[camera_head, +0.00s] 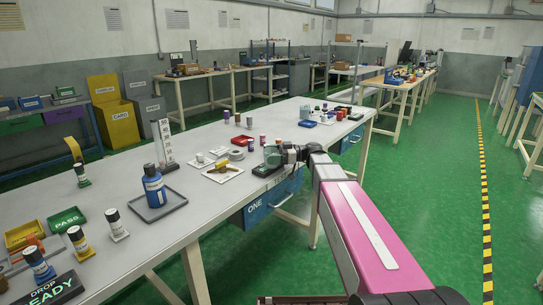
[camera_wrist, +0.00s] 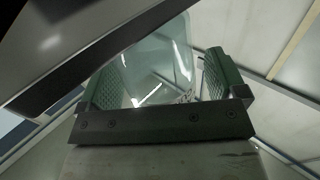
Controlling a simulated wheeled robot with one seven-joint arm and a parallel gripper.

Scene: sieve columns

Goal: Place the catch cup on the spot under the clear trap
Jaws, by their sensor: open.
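My gripper (camera_head: 285,154) is at the table's right edge, past the middle of the table. In the wrist view its two green ridged pads stand apart, and my gripper (camera_wrist: 163,82) is open. A clear, pale-green-tinted vessel (camera_wrist: 158,52) shows between and beyond the pads; I cannot tell whether they touch it. In the head view a small clear greenish thing (camera_head: 271,153) is at the fingers, above a dark green base (camera_head: 264,170). I cannot tell whether this vessel is the catch cup or the clear trap. The spot is not clearly visible.
Left of my gripper are a white tray (camera_head: 212,175) with a brownish item, a white roll (camera_head: 236,155) and a red box (camera_head: 243,141). A blue bottle (camera_head: 153,185) stands on a grey tray (camera_head: 178,204). Several small containers stand farther back.

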